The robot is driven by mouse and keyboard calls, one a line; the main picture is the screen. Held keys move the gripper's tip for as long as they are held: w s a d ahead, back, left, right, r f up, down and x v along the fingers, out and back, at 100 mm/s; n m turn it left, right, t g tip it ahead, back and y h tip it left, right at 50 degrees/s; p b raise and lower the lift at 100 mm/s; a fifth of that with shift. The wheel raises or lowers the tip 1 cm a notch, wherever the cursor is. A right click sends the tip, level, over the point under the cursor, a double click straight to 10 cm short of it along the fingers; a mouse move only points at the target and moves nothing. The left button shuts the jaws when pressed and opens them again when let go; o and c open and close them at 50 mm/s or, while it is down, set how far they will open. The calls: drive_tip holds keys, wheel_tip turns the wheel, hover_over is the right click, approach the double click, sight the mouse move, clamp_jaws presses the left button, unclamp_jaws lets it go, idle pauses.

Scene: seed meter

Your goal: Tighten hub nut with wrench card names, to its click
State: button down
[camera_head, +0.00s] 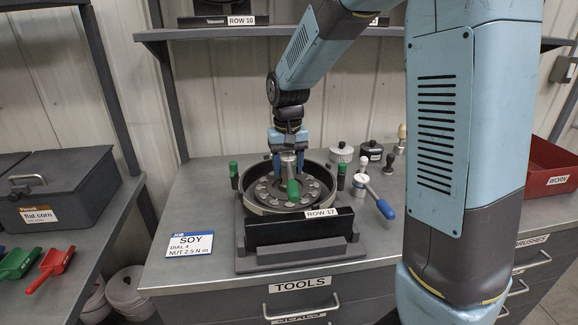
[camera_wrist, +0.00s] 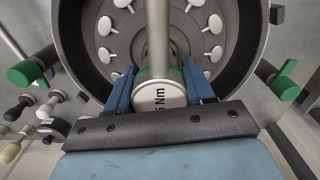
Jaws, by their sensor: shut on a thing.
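The seed meter (camera_head: 300,205), labelled ROW 17, lies in a dark cradle with its round open face up; a seed disc with several pegs (camera_wrist: 104,25) shows inside. My gripper (camera_head: 288,150) is above the disc's middle, shut on a torque wrench (camera_wrist: 162,95) with a pale end cap. The cap's marking ends in "5 Nm"; its start is hidden. A metal shaft (camera_wrist: 157,35) runs along the disc's middle in the wrist view. The hub nut is hidden, so I cannot tell if the wrench touches it.
A blue-handled tool (camera_head: 385,208) with a white head lies right of the meter. Green knobs (camera_wrist: 25,73) stand around its rim. The bench around the card is clear.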

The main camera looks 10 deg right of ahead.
sight(288, 156)
drive_tip(key=shift+f, duration=1)
idle(1.6)
unclamp_jaws()
idle(0.5)
drive_tip(key=shift+r, duration=2.95)
